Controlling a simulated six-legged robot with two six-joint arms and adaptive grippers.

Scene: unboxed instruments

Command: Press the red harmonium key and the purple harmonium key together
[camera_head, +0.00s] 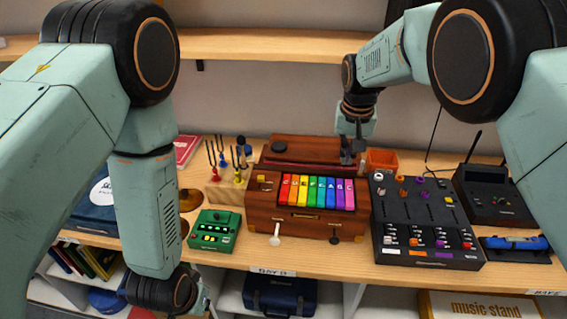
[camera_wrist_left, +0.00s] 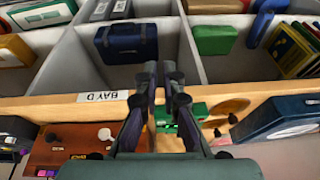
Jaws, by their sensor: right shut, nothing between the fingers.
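The wooden harmonium (camera_head: 264,222) stands on the shelf top with a row of coloured, lettered keys. The red key (camera_head: 285,190) is at the left end of the row. The purple key (camera_head: 340,194) is near the right end, beside a magenta one. My right gripper (camera_head: 348,157) is shut and empty, pointing down just behind and above the right end of the keys; contact is not visible. My left gripper (camera_head: 200,300) is low in front of the shelf edge, away from the keys. In the left wrist view its fingers (camera_wrist_left: 164,80) lie close together, with nothing visibly held.
A green device (camera_head: 214,230) and a tuning-fork block (camera_head: 224,192) stand left of the harmonium. A black mixer panel (camera_head: 425,225) stands close on its right, and an orange bin (camera_head: 382,160) behind. A blue case (camera_head: 280,295) sits in the bay below.

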